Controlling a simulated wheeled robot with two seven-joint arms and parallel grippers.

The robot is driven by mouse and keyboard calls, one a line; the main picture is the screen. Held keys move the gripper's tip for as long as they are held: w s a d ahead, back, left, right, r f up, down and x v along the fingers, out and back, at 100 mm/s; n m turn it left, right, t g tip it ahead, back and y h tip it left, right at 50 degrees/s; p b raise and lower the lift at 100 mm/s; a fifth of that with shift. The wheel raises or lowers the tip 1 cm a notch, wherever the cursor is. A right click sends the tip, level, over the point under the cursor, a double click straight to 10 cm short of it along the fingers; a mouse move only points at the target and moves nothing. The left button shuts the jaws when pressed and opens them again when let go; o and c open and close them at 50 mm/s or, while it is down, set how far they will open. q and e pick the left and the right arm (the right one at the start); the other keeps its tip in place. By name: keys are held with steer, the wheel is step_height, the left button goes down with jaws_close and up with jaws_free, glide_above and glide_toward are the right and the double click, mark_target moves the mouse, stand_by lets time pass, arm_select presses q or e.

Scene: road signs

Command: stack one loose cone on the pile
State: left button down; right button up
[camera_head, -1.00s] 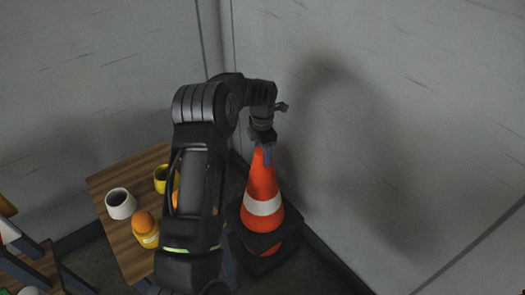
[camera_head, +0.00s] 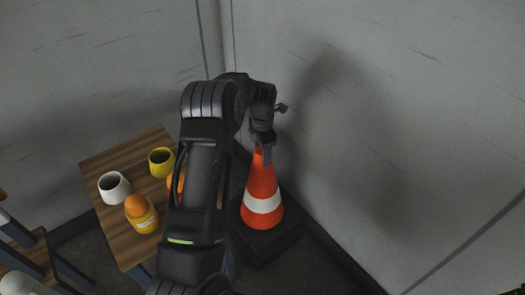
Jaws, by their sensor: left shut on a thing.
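An orange cone (camera_head: 262,190) with a white band stands upright by the wall. My left gripper (camera_head: 263,150) is at its top, shut on the tip from above. A thick black base (camera_head: 268,240) shows under the cone. No orange shows between the cone and the black base, and any cones in the pile beneath cannot be told apart. My left arm hides part of the left side of the base. My right gripper is not in view.
A wooden table (camera_head: 112,228) stands to the left, with a white cup (camera_head: 114,187), a yellow cup (camera_head: 161,162) and a yellow cup holding an orange ball (camera_head: 141,214). Grey walls meet behind the cone. A wooden chair is at the lower left.

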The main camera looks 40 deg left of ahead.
mark_target(262, 173)
arm_select(q)
steer(key=shift+w+f+b, duration=0.1)
steer(key=shift+f+b, duration=3.35)
steer(key=shift+f, duration=2)
steer(key=c, duration=0.7)
jaws_free()
steer(key=shift+o, duration=1.4)
steer(key=shift+f, duration=0.15)
step_height(262, 173, up, 8)
steer(key=shift+p, duration=0.4)
